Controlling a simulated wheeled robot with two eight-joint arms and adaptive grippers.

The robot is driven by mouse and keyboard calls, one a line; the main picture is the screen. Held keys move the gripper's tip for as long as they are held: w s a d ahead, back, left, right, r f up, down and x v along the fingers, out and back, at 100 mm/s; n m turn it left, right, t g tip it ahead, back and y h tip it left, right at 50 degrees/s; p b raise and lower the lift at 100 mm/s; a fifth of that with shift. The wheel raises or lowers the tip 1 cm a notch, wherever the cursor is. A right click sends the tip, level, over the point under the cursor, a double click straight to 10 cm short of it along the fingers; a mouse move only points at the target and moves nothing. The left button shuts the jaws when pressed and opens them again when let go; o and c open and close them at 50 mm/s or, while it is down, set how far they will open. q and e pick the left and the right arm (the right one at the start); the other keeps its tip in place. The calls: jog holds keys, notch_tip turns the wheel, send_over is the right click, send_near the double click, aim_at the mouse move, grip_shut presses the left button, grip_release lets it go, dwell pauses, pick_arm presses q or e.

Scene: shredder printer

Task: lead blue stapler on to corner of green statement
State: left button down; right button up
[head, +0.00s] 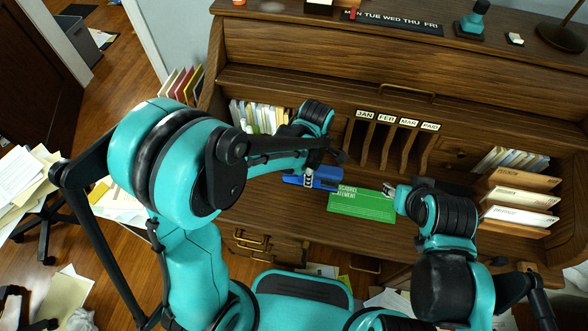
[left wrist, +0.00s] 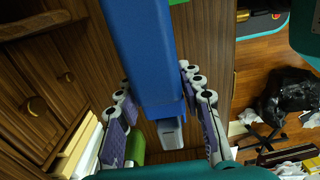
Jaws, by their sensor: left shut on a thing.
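The blue stapler (head: 325,177) is at the desk's writing surface, just up and left of the green statement (head: 360,206). My left gripper (head: 309,178) is shut on the stapler; in the left wrist view the stapler (left wrist: 145,50) runs between the two purple-padded fingers (left wrist: 168,118). The stapler's right end is close to the statement's upper left corner; I cannot tell whether they touch. The statement lies flat, and a sliver of green shows at the top of the left wrist view. My right gripper (head: 388,190) is at the statement's upper right corner; its fingers are too small to read.
Labelled upright slots (head: 392,140) stand behind the statement. Stacked envelope trays (head: 520,199) are at the right and books (head: 258,117) at the left. The desk's front edge is close below the statement. Some bare wood shows between statement and slots.

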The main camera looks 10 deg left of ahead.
pick_arm(q)
jog(key=shift+s+d+r, duration=0.1)
jog(key=shift+d+r, duration=0.25)
jog(key=shift+d, duration=0.2)
jog(key=shift+d+r, duration=0.3)
jog(key=shift+d, duration=0.2)
jog(key=shift+f, duration=0.1)
jog(key=w+a+f+b, duration=0.1)
jog(key=a+f, duration=0.1)
jog(key=w+a+f+b, duration=0.1)
jog(key=a+f, duration=0.1)
jog(key=a, duration=0.1)
jog(key=w+a+f+b, duration=0.1)
jog(key=a+f, duration=0.1)
jog(key=f, duration=0.1)
jog(key=shift+w+a+f, duration=0.1)
jog(key=shift+w+a, duration=0.05)
jog(key=shift+a, duration=0.2)
jog(key=shift+a+f, duration=0.1)
jog(key=shift+a, duration=0.1)
jog(key=shift+b, duration=0.3)
jog(key=shift+d+f+b, duration=0.2)
jog(key=shift+f+b, duration=0.4)
jog(key=shift+f, duration=0.15)
jog(key=shift+d+f+b, duration=0.2)
jog(key=shift+f+b, duration=0.4)
jog(key=shift+f, duration=0.1)
jog(key=shift+d, duration=0.4)
jog(key=shift+d, duration=1.35)
jog(key=shift+d, duration=0.25)
